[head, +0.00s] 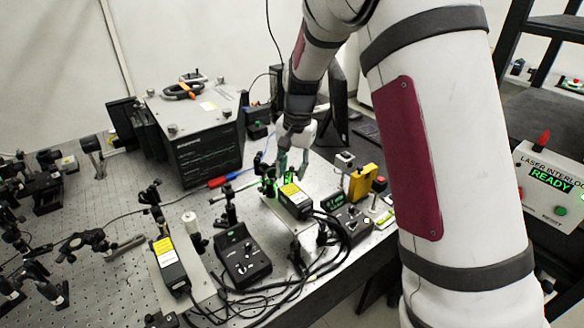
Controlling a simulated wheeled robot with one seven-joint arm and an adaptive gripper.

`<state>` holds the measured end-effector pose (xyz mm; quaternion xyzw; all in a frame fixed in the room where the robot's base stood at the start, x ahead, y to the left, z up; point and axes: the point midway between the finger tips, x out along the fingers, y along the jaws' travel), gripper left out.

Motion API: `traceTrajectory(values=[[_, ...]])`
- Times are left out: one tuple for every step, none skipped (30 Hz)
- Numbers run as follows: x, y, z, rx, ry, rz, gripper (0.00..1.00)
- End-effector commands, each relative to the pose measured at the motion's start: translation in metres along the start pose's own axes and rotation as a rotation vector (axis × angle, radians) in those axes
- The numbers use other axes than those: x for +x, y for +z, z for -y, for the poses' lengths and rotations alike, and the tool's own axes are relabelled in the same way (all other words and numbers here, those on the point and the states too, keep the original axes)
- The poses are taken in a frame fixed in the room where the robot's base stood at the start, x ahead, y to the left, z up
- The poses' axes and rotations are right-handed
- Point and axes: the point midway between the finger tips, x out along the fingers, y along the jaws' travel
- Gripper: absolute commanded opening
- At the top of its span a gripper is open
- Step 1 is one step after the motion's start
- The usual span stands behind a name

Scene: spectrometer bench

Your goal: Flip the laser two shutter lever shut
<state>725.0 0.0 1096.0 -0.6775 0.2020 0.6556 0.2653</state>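Two black laser heads with yellow labels stand on the bench. One laser head (294,202) is at the middle right, near my gripper, and the other laser head (171,266) is at the front left. I cannot read which is laser two. My gripper (274,182) points down just behind the front end of the right laser head, beside small green-lit parts. Its fingers are small and partly blend with these parts, so I cannot tell if they are open or touching anything. No shutter lever can be made out clearly.
A control box (243,256) sits between the laser heads, and another control box (347,216) is at the right, with loose black cables nearby. A large grey instrument (206,128) stands behind. A yellow block (363,183) is at the right. The interlock panel (552,184) reads READY.

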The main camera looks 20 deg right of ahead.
Motion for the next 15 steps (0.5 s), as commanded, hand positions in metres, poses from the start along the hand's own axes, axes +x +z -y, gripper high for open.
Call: traceTrajectory(values=[[-0.0001,-0.0001,0.0000,0.000,0.000,0.000,0.33],[-0.0001,-0.0001,0.0000,0.000,0.000,0.000,0.33],[-0.0002,-0.0001,0.0000,0.000,0.000,0.000,0.33],[-0.0002,-0.0001,0.0000,0.000,0.000,0.000,0.28],[-0.0003,-0.0001,0.0001,0.000,0.000,0.000,0.21],[-0.0003,-0.0001,0.0001,0.000,0.000,0.000,0.12],[-0.0004,-0.0001,0.0000,0.000,0.000,0.000,0.06],[-0.0004,-0.0002,0.0000,0.000,0.000,0.000,0.00],[-0.0005,-0.0002,0.0001,0.000,0.000,-0.001,0.00],[-0.0005,-0.0002,0.0001,0.000,0.000,0.000,0.00],[-0.0005,-0.0002,0.0001,0.000,0.000,-0.001,0.00],[-0.0005,-0.0002,0.0001,0.000,0.000,-0.001,0.00],[-0.0006,-0.0001,0.0001,0.000,0.000,-0.001,0.00],[-0.0006,0.0001,0.0002,-0.001,0.001,-0.002,0.00],[-0.0008,0.0009,0.0004,-0.002,0.005,-0.006,0.00]])
